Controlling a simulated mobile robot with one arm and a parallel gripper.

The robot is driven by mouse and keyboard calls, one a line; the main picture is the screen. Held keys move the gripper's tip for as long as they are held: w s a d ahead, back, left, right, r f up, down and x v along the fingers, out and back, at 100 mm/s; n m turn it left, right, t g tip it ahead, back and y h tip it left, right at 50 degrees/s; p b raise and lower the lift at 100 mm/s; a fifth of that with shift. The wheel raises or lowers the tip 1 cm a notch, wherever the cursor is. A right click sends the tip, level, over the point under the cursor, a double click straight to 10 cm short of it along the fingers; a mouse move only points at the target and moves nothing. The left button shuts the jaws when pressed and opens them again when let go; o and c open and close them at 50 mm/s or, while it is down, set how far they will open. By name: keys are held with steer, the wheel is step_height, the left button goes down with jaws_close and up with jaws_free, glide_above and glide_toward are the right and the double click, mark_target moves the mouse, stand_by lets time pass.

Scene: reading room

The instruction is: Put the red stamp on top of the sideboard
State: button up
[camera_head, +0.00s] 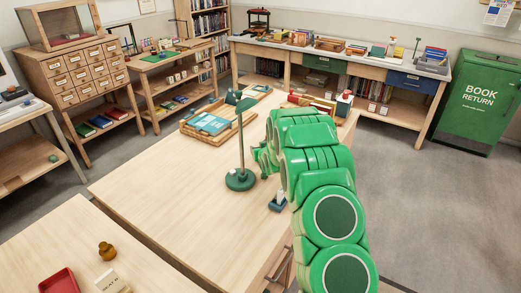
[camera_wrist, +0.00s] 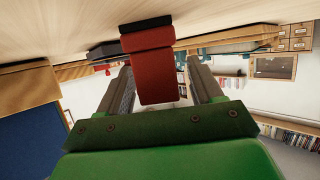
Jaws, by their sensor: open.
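In the wrist view, which looks upside down, a red stamp (camera_wrist: 150,70) with a black base stands on a pale wooden table (camera_wrist: 75,30). My gripper (camera_wrist: 158,75) is open, with a finger on each side of the red stamp; I cannot tell if either touches it. In the head view my green arm hides the red stamp and most of the gripper over the middle table (camera_head: 170,205). A long wooden unit (camera_head: 300,52) with green and blue drawers stands along the back wall; I cannot tell surely that it is the sideboard.
A green lamp (camera_head: 240,178) stands close left of my arm. Wooden trays with books (camera_head: 208,124) lie behind it. A card cabinet (camera_head: 80,75) is at the left and a green book return bin (camera_head: 478,100) at the right. The grey floor (camera_head: 430,190) at right is clear.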

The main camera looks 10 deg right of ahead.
steer(key=shift+r, duration=0.1)
steer(key=shift+s+r, duration=0.1)
steer(key=shift+r, duration=0.05)
steer(key=v, duration=1)
steer(key=shift+s+r, duration=0.15)
steer(key=shift+s, duration=0.2)
steer(key=shift+s+r, duration=0.25)
steer(key=shift+s, duration=0.2)
steer(key=shift+r, duration=0.1)
steer(key=s+a+r+g, duration=0.2)
steer(key=s+r+g, duration=0.3)
steer(key=s, duration=1.4)
steer(key=s+a+r+g, duration=0.3)
steer(key=s+r+g, duration=0.2)
steer(key=s, duration=1.5)
steer(key=s+a+r+g, duration=0.2)
steer(key=s+r+g, duration=0.3)
steer(key=s, duration=1.4)
step_height(320, 180, up, 4)
steer(key=shift+s+a+r, duration=0.1)
steer(key=shift+s+a, duration=0.1)
steer(key=shift+s, duration=0.15)
